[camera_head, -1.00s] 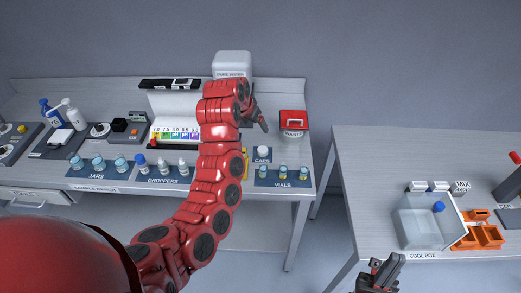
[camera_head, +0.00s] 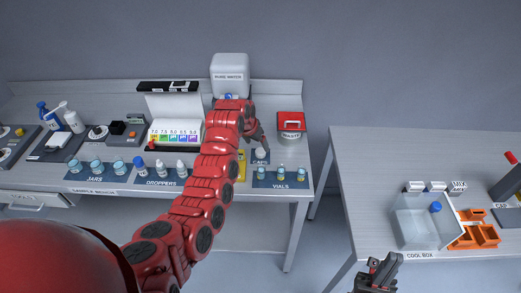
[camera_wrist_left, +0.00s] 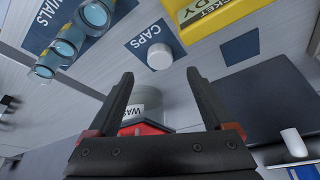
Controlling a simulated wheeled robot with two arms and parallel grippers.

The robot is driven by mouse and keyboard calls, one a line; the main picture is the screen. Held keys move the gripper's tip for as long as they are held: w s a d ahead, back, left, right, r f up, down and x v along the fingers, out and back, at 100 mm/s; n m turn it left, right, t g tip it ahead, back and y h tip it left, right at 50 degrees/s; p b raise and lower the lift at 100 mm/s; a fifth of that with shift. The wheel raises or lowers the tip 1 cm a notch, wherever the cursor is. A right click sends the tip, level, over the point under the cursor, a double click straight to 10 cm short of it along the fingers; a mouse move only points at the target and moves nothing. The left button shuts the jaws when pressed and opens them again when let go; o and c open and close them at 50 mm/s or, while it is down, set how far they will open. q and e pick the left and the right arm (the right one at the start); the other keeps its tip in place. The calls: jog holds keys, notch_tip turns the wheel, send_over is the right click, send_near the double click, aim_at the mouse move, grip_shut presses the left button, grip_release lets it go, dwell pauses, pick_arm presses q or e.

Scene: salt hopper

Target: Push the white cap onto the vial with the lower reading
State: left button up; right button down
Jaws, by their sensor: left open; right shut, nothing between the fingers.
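The white cap (camera_head: 261,153) sits on the CAPS mat. It also shows in the left wrist view (camera_wrist_left: 160,55), just beyond the fingertips. Several vials stand on the VIALS mat: a left one (camera_head: 261,173), a middle one (camera_head: 282,173) and a right one (camera_head: 300,174). The vials (camera_wrist_left: 69,42) also show at the upper left of the wrist view; I cannot make out their readings. My left gripper (camera_head: 261,144) is open and empty, close behind the cap and apart from it. My right gripper (camera_head: 382,272) is shut and empty at the bottom, away from the bench.
A red-lidded waste bin (camera_head: 291,124) stands behind the vials. A yellow packet (camera_head: 241,165) lies left of the caps mat. The pure water tank (camera_head: 230,75) is at the back. Jars (camera_head: 97,166) and droppers (camera_head: 161,168) stand to the left. A cool box (camera_head: 413,225) is on the right table.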

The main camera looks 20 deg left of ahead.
aim_at(261, 151)
pick_arm(q)
jog(key=shift+w+f, duration=0.2)
jog(key=shift+f, duration=0.2)
jog(key=shift+w+f+p, duration=0.2)
jog(key=shift+f+p, duration=0.25)
jog(key=shift+p, duration=0.3)
jog(key=shift+p+x, duration=0.5)
jog(key=shift+x, duration=1.3)
jog(key=shift+w+f, duration=0.1)
jog(key=shift+f, duration=0.25)
grip_shut()
